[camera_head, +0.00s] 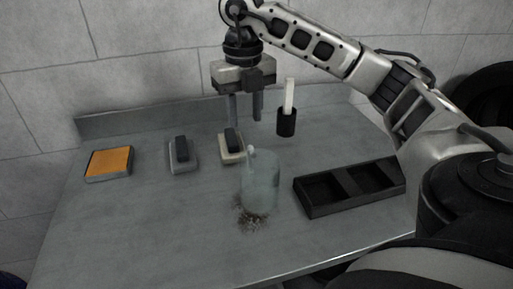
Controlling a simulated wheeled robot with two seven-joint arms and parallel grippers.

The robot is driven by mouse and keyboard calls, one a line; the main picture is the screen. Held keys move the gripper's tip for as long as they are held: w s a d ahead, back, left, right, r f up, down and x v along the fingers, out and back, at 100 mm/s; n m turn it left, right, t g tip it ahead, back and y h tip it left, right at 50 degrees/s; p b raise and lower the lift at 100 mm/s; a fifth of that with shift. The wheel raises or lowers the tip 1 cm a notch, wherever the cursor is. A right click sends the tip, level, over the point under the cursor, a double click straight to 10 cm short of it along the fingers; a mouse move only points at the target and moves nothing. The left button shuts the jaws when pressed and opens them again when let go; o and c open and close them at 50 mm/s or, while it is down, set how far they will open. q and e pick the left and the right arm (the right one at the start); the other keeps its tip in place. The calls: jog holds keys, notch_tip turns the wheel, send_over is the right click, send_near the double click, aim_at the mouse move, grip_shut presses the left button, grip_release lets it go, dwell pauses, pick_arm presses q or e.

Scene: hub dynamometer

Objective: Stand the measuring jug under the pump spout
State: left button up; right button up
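A translucent, pale green cylindrical vessel, which looks like the measuring jug (261,185), stands upright on the grey bench. A small white knob or stick end (251,150) shows at its upper left rim. My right gripper (245,110) points down above the back of the bench, behind and above the jug. Its two fingers are apart with nothing seen between them. I cannot make out a pump spout for certain. My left gripper is not in view.
Two dark-handled blocks (183,154) (231,145) and an orange-topped pad (109,162) are left. Dark grit (252,221) lies in front. The bench's left front is clear.

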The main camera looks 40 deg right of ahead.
aim_at(249, 157)
jog(key=f, duration=1)
jog(key=shift+s+d+f, duration=0.15)
jog(key=shift+s+f, duration=0.2)
jog(key=shift+f, duration=0.6)
grip_shut()
